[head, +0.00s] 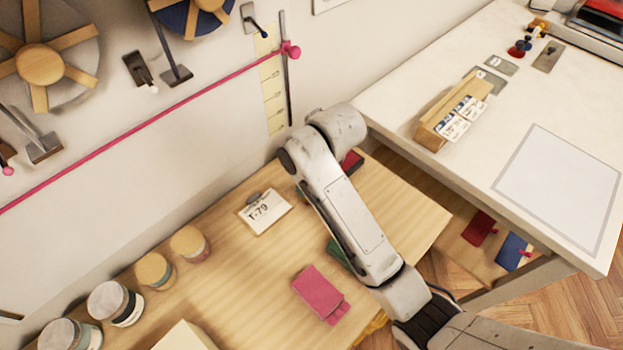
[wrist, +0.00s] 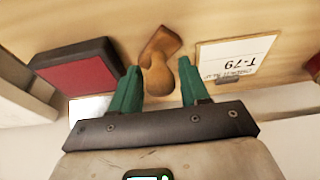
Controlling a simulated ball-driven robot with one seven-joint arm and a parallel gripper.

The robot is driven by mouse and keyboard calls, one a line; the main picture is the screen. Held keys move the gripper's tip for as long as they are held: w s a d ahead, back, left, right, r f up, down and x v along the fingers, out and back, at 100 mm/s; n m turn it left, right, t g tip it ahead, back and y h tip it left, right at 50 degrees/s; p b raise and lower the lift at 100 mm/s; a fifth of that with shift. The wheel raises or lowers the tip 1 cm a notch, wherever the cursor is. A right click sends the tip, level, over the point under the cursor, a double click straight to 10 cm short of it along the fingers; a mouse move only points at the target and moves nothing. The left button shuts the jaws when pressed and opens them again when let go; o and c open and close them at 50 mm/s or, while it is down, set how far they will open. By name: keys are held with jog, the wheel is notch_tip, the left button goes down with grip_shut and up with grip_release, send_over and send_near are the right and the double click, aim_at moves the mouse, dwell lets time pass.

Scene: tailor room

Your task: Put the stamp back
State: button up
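A brown wooden stamp (wrist: 158,77) with a rounded handle and a wider base shows in the wrist view. My gripper (wrist: 159,69) has two green fingers, spread apart, one on each side of the handle. I cannot tell whether either finger touches it. A red ink pad (wrist: 75,67) in a dark case lies to the left in the wrist view. Part of the pad (head: 352,162) shows past my arm in the head view. My arm hides the stamp and most of my gripper in the head view.
A card marked T-79 (head: 265,212) lies on the wooden table (head: 240,265), right of the stamp in the wrist view. Pink folded cloth (head: 320,294) and several jars (head: 115,303) are also on it. The white table (head: 480,165) at right holds a wooden card holder (head: 440,115).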

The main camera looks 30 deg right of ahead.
jog(key=shift+o, duration=0.9)
jog(key=shift+r, duration=0.2)
jog(key=p+v, duration=0.6)
jog(key=v, duration=0.6)
jog(key=shift+p, duration=0.35)
jog(key=shift+s+f, duration=0.1)
